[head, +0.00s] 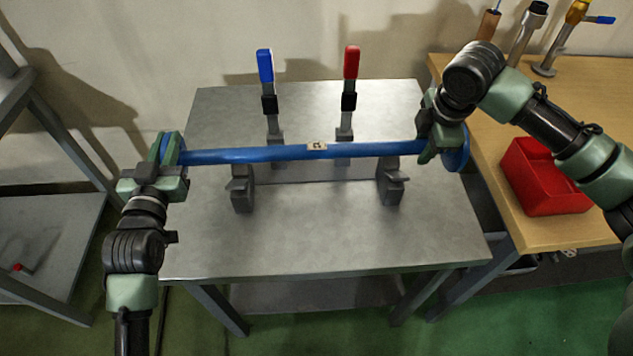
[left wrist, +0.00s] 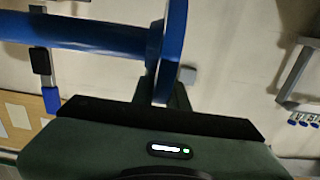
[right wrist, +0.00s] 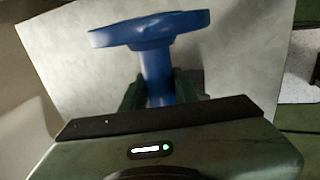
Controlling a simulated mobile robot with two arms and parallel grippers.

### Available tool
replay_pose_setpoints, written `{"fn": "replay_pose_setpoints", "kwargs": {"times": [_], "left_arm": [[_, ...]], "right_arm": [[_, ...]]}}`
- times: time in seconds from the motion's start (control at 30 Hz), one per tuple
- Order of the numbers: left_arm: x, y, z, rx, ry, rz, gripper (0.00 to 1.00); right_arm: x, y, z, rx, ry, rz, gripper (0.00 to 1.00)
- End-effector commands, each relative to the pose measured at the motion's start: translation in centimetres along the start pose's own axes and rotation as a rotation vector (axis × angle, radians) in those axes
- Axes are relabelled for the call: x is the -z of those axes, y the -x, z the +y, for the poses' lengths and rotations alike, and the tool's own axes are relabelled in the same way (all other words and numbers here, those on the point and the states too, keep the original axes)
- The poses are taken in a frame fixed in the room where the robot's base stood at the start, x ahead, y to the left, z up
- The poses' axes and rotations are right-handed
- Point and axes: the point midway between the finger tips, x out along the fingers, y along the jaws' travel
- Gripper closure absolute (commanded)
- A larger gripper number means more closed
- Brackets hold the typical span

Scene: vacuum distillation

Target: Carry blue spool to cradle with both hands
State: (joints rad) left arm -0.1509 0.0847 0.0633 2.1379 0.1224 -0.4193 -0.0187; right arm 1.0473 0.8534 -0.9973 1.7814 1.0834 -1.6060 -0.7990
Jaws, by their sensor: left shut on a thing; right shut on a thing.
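The blue spool (head: 270,154), a long pipe with a flange at each end and a small pale label, is held roughly level across the metal table. My left gripper (head: 170,158) is shut on its left end; in the left wrist view the flange (left wrist: 170,45) runs down between the fingers. My right gripper (head: 436,140) is shut on the pipe just inside the right flange, which shows in the right wrist view (right wrist: 150,28). The cradle's two dark grey supports (head: 242,192) (head: 390,185) stand beneath the spool. Whether it touches them I cannot tell.
Behind the spool stand two upright clamps, one with a blue handle (head: 265,66) and one with a red handle (head: 351,62). A red bin (head: 540,180) and several tools are on the wooden bench (head: 490,190) at right. The metal table's front (head: 320,245) is clear.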

Motion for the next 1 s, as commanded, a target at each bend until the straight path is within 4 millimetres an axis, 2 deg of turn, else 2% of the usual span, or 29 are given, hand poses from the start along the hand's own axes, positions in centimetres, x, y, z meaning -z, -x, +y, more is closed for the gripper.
{"fn": "replay_pose_setpoints", "kwargs": {"times": [0.03, 0.47, 1.0], "left_arm": [[0.6, 0.0, 0.0, -0.001, 0.000, 0.013, 1.00], [0.5, 0.0, 0.0, -0.001, 0.000, 0.013, 1.00], [-1.6, 0.0, 0.1, -0.001, 0.000, 0.013, 1.00]], "right_arm": [[0.1, 0.4, 0.3, -0.010, 0.000, 0.003, 1.00], [0.1, 0.2, 0.3, -0.009, 0.000, 0.003, 1.00], [0.1, -1.8, -0.3, -0.009, 0.000, 0.003, 1.00]]}}
